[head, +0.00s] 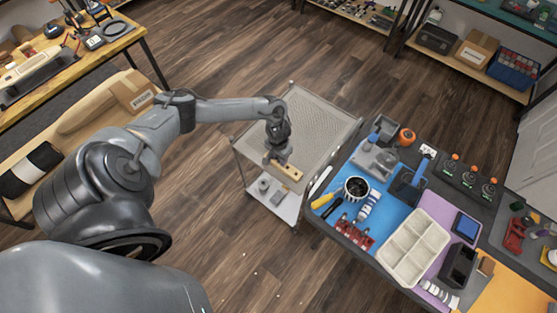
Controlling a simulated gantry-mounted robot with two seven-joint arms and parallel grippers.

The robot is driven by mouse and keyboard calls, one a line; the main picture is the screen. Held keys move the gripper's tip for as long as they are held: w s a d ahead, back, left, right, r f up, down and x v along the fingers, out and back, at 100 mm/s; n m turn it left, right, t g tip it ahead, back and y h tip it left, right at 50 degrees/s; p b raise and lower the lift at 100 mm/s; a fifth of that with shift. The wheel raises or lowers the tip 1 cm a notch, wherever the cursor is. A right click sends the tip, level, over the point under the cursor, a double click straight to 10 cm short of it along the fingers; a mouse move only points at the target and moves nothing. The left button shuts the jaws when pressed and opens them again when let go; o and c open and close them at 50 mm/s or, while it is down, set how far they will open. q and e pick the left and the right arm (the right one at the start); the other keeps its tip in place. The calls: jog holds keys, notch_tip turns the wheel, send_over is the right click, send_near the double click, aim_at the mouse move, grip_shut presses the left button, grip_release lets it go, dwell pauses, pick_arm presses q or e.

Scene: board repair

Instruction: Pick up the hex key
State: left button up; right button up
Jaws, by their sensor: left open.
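My left gripper (275,158) comes in from the left and points down over the near part of the wire-mesh cart top (318,115). It is open. A small light wooden block or strip (290,172) lies right beside its fingertips; I cannot tell whether they touch. I cannot make out a hex key; it may be too small to see or hidden by the gripper. My right gripper is not in view.
A workbench to the right holds blue and purple mats, a beige divided tray (413,240), a black-and-white cup (356,188), a yellow-handled screwdriver (322,201) and red parts (355,232). Small grey items (269,187) lie on the cart's lower shelf. Much of the mesh top is clear.

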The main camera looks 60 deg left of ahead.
pick_arm(q)
jog(key=shift+c, duration=0.4)
grip_shut()
jog(key=shift+r, duration=0.15)
